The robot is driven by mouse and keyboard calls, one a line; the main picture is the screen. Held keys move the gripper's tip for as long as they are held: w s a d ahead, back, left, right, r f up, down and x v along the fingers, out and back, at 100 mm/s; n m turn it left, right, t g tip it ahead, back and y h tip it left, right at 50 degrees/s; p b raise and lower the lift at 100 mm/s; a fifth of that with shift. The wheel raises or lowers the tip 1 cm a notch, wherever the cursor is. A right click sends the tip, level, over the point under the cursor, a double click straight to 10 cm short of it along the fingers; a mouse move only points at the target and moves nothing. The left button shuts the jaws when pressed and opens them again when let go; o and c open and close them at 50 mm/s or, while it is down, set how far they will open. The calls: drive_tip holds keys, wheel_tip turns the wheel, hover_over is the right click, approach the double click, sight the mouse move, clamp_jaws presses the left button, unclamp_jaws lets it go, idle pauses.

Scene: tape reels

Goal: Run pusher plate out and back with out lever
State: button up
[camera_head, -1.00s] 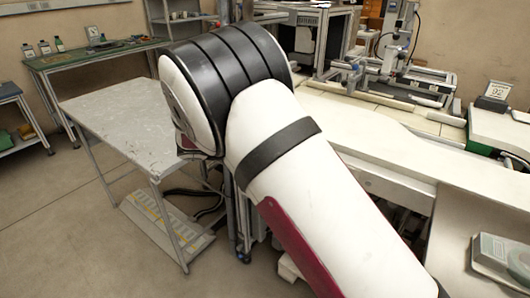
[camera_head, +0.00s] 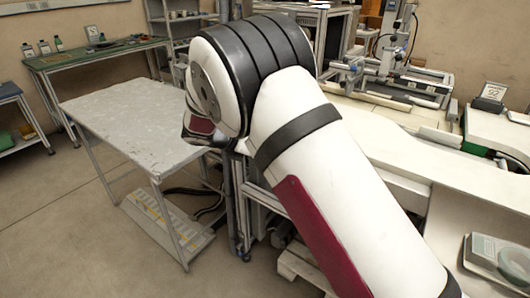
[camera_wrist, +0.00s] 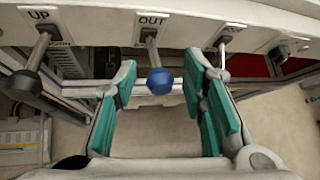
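In the wrist view, the out lever (camera_wrist: 160,81) hangs from a white panel below the label "OUT", a metal rod ending in a round blue knob. My gripper (camera_wrist: 161,68) is open, with teal-padded fingers on either side of the knob. Gaps show between the knob and both pads, and nothing is held. In the head view my gripper is hidden behind my arm. I cannot pick out the pusher plate in either view.
In the wrist view, an "UP" lever (camera_wrist: 38,52) stands left of the out lever and another lever (camera_wrist: 222,48) stands right, close to my right finger. In the head view, a grey table (camera_head: 130,115) stands left of my arm and a long white bench (camera_head: 440,160) right.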

drive_tip(key=v, duration=1.2)
drive_tip(key=s+d+r+m+g+y+p, duration=0.2)
drive_tip(key=s+d+r+m, duration=0.55)
drive_tip(key=d, duration=0.25)
drive_tip(key=s+d+r+m+g+y+p, duration=0.1)
drive_tip(key=s+d+r+m+y+p, duration=0.1)
drive_tip(key=s+d+r+m, duration=0.65)
drive_tip(key=s+d+m+y+p, duration=0.1)
drive_tip(key=s+d+m+y, duration=0.1)
drive_tip(key=s+m, duration=0.4)
drive_tip(key=s+d+m+t+y+p, duration=0.1)
drive_tip(key=s+d+m, duration=0.4)
drive_tip(key=s, duration=1.2)
drive_tip(key=shift+s+d+m+y+p, duration=0.2)
drive_tip(key=shift+s+m+y+p, duration=0.15)
drive_tip(key=shift+m+y+p, duration=0.35)
